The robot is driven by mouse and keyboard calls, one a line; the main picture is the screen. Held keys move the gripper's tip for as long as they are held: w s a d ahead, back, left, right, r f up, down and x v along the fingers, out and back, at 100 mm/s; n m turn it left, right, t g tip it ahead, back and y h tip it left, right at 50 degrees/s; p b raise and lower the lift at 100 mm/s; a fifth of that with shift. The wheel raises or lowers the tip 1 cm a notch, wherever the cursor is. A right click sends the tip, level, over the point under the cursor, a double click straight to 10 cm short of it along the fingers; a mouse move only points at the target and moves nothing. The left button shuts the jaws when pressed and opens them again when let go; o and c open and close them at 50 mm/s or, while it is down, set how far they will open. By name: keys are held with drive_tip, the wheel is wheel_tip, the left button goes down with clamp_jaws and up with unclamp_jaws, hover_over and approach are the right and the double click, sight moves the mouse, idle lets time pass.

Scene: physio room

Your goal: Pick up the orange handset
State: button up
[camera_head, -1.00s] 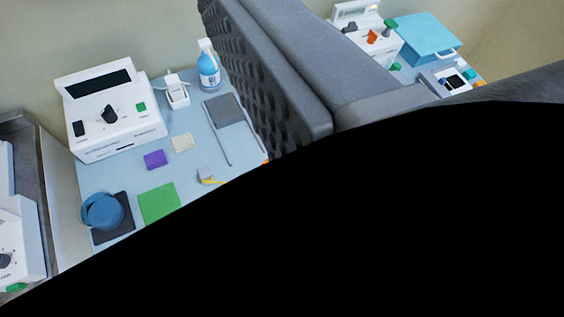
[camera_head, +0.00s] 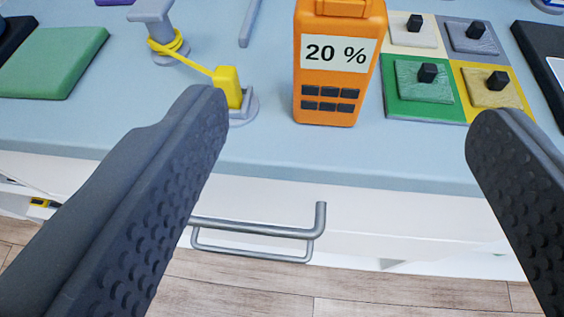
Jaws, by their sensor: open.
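The orange handset (camera_head: 313,88) is near the front edge of the light blue counter, in the upper middle of the view. It has a white "20 %" label and several dark buttons; its top is cut off by the frame. My gripper (camera_head: 347,118) is open, with one dark textured finger at the left and one at the right. The handset appears between the two fingertips in the picture, beyond them and not visibly touched. The gap between the fingers is empty.
Left of the handset are a grey stand with a yellow cord and yellow block (camera_head: 228,88), and a green pad (camera_head: 52,62). Right are coloured squares with black-knobbed pads (camera_head: 424,82) and a dark-framed device (camera_head: 545,60). A drawer handle (camera_head: 262,232) juts below the counter (camera_head: 300,155).

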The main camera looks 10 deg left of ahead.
sight(333, 51)
drive_tip(key=x, duration=0.8)
drive_tip(key=shift+w+a+f, duration=0.15)
drive_tip(key=shift+f, duration=0.2)
drive_tip(key=shift+r+b+x, duration=0.15)
drive_tip(key=shift+b+x, duration=0.1)
drive_tip(key=shift+x, duration=1.05)
drive_tip(key=shift+r+b+x, duration=0.15)
drive_tip(key=shift+b+x, duration=0.05)
drive_tip(key=shift+x, duration=1.15)
drive_tip(key=c, duration=1.1)
